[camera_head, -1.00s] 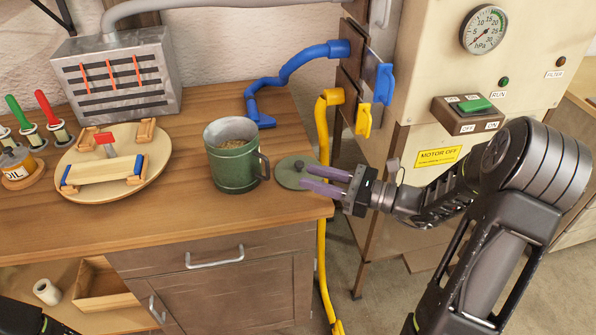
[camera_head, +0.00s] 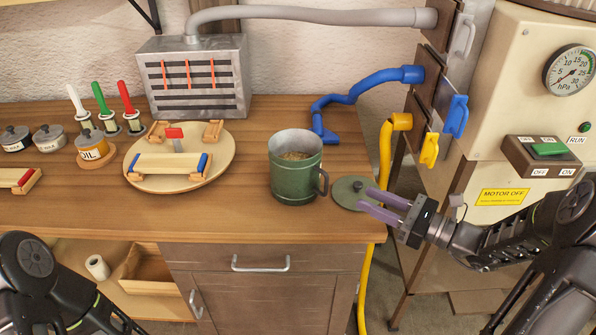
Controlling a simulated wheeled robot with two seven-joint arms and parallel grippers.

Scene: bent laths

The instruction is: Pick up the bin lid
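The bin lid (camera_head: 347,194) is a flat green disc with a dark knob. It lies on the wooden table near the right front corner, just right of the green bin (camera_head: 296,168). The bin is an upright mug-shaped container with a side handle, open at the top, with brownish contents. My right gripper (camera_head: 364,198) has purple fingers that are apart. Its tips reach over the lid's right part, close to the knob, and I see nothing held between them. My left arm shows at the lower left, but its gripper is out of view.
A round wooden board (camera_head: 215,160) with blocks stands left of the bin. A blue pipe (camera_head: 365,83) and a yellow pipe (camera_head: 386,150) run behind and beside the table corner. A machine panel (camera_head: 510,110) stands at the right.

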